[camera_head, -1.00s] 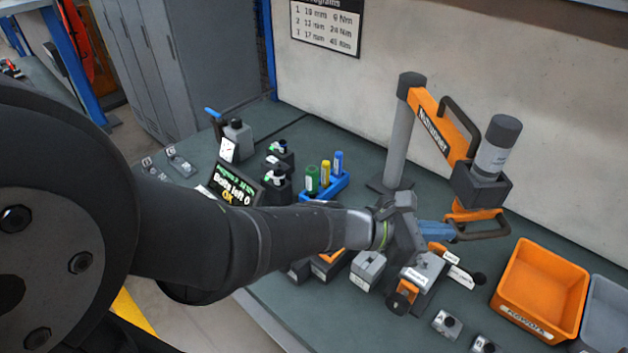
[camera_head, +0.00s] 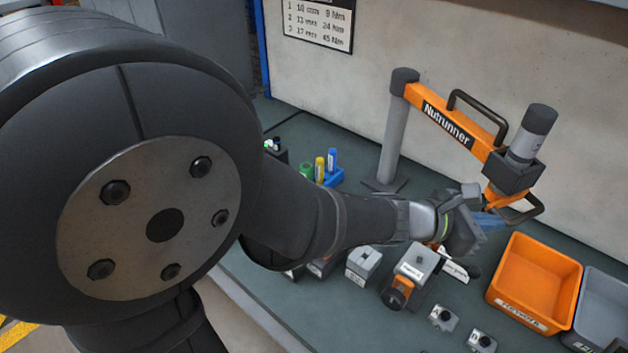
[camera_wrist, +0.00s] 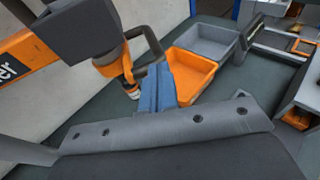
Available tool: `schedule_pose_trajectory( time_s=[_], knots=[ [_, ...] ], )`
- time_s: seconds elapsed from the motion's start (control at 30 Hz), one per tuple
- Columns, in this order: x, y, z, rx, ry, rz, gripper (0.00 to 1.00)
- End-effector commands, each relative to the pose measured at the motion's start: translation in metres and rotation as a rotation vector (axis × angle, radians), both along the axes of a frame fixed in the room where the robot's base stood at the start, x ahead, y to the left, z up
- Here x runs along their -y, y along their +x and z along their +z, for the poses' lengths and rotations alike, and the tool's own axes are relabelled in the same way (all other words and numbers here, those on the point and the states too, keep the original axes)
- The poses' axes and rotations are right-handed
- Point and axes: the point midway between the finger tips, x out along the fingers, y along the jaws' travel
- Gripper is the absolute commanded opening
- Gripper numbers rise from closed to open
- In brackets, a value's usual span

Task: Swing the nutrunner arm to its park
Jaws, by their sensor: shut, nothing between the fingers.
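The nutrunner arm is an orange beam (camera_head: 452,122) lettered "Nutrunner", carried on a grey post (camera_head: 392,140) by the wall. Its dark tool head (camera_head: 525,150) hangs at the right end, with a dark loop handle (camera_head: 528,212) below. My gripper (camera_head: 492,220) is shut and empty, its blue fingers beside this lower handle. The wrist view also shows the beam (camera_wrist: 22,72) at the left.
An orange bin (camera_head: 535,275) and a grey bin (camera_head: 603,310) stand right of my gripper. Small grey fixtures (camera_head: 410,265) lie in front. A blue rack (camera_head: 330,178) with coloured sockets stands left of the post. The wall (camera_head: 460,50) rises behind the nutrunner.

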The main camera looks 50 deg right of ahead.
Motion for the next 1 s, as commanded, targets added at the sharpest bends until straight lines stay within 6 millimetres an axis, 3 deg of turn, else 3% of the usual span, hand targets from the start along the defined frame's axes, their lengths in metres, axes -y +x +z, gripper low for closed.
schedule_pose_trajectory(
  time_s=[0.47, 1.0],
  knots=[
    [-0.004, 0.003, 0.002, 0.0, 0.0, 0.001, 0.0],
    [-0.081, 0.04, 0.022, 0.001, -0.003, 0.003, 0.0]
  ],
)
